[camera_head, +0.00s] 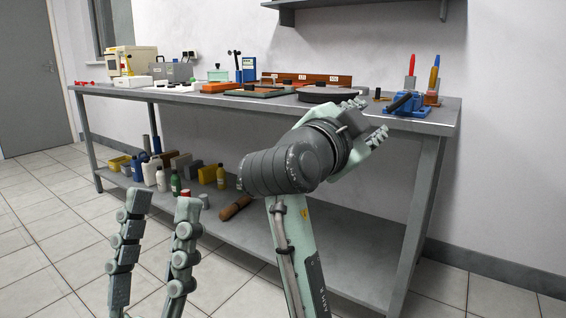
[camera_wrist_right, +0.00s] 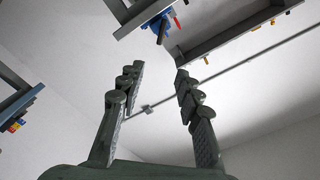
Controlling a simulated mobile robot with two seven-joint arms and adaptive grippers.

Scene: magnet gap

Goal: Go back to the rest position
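My left gripper (camera_head: 163,200) is at the lower left of the head view, its two fingers pointing up and clearly apart, with nothing between them. My right gripper (camera_head: 375,116) is right of the middle, seen from behind its wrist, in front of the workbench's top as the head sees it. In the right wrist view its fingers (camera_wrist_right: 158,73) stand apart with only the wall behind them. Both grippers are empty.
A grey workbench (camera_head: 440,118) runs across the room, with devices, dark plates and a blue vise (camera_head: 408,106) on top. Its lower shelf (camera_head: 335,240) holds bottles and boxes. A wall shelf (camera_head: 360,3) is above. Tiled floor (camera_head: 40,225) is clear at left.

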